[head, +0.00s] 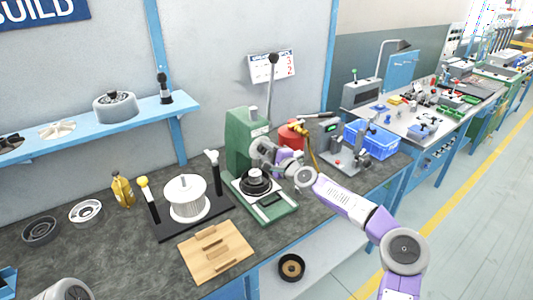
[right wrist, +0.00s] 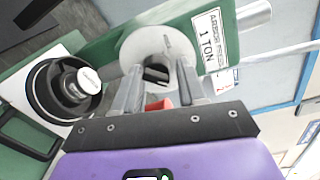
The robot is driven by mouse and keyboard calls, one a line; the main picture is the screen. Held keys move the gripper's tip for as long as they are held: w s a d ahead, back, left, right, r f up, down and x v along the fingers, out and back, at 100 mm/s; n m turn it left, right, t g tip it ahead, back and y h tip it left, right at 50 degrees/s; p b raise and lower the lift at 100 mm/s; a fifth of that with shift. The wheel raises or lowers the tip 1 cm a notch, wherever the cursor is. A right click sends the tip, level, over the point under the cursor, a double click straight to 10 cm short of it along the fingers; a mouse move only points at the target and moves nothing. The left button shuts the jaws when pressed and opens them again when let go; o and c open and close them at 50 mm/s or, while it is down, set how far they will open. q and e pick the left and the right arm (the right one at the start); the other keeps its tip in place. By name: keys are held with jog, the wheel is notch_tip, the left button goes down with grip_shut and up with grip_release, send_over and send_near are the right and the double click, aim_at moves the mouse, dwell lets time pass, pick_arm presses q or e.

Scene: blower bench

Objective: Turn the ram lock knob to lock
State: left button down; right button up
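The green arbor press (head: 240,140) stands on the bench, and its "1 TON" label shows in the right wrist view. A round grey hub (right wrist: 158,46) on its side faces my right gripper (right wrist: 161,68). The two fingers are apart, on either side of a dark piece at the hub's middle. A small red part (right wrist: 158,104) shows between the fingers near the palm; I cannot tell whether it belongs to the lock knob. In the head view my right gripper (head: 264,150) reaches the press's front, and the wrist hides the knob.
A black round part (head: 256,182) sits on the press's base below my right gripper. A wooden board (head: 216,252), a white ribbed rotor (head: 185,198) and a yellow bottle (head: 122,190) stand left. A red can (head: 291,135) and a blue crate (head: 372,140) stand right.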

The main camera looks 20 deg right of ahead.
jog(key=shift+o, duration=1.2)
jog(key=shift+f, duration=0.1)
jog(key=shift+v, duration=3.75)
